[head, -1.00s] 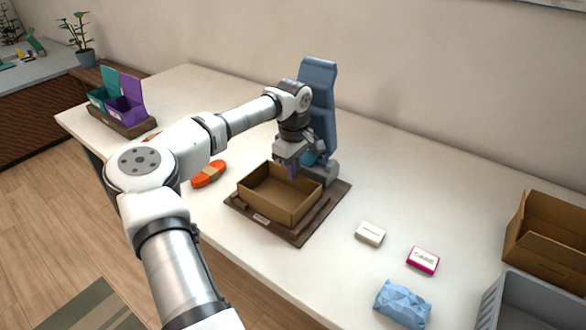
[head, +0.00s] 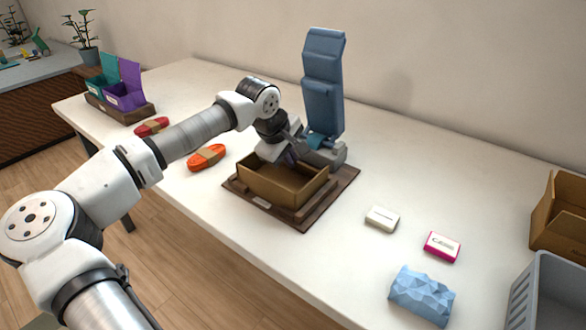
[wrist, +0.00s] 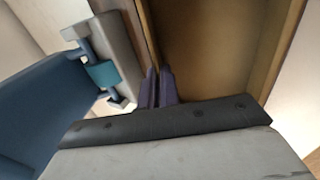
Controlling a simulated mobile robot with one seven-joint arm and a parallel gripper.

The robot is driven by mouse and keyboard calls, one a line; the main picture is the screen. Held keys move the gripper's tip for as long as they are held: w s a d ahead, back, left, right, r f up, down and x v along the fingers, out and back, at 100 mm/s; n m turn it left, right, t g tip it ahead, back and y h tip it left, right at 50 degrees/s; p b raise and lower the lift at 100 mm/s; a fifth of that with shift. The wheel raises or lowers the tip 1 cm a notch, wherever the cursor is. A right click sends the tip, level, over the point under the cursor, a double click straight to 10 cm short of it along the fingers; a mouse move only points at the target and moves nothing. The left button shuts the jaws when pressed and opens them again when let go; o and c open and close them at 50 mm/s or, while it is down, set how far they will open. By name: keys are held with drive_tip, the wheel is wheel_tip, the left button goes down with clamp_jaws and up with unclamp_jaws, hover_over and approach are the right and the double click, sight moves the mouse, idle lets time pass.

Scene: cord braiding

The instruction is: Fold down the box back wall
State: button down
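The open brown cardboard box (head: 268,191) sits on a dark wooden board (head: 342,181) on the white table. Its front and side walls stand up. My gripper (head: 290,157) is tilted and low at the back of the box, and it hides much of the back wall in the head view. In the wrist view, my two dark purple fingers (wrist: 157,87) are close together at the edge of a box wall (wrist: 149,38), with the box interior to the right. I see nothing held between them. Whether they touch the wall I cannot tell.
A tall blue padded device (head: 323,85) on a grey base stands right behind the box, close to my gripper. Orange (head: 206,157) and red (head: 152,126) cord bundles lie left. A white block (head: 382,219), a pink box (head: 441,246) and a blue faceted packet (head: 421,295) lie right.

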drive_tip(key=b, duration=0.1)
drive_tip(key=f+t+b, duration=0.1)
drive_tip(key=shift+s+a+h+b, duration=0.25)
drive_tip(key=shift+s+h+b, duration=0.05)
drive_tip(key=shift+h+b, duration=0.1)
drive_tip(key=shift+t+b, duration=0.3)
drive_tip(key=shift+b, duration=0.15)
drive_tip(key=shift+s+r, duration=0.1)
drive_tip(key=shift+r, duration=0.05)
drive_tip(key=c, duration=1.6)
unclamp_jaws()
drive_tip(key=v, duration=1.4)
drive_tip(key=shift+a, duration=0.25)
drive_tip(key=shift+c, duration=0.4)
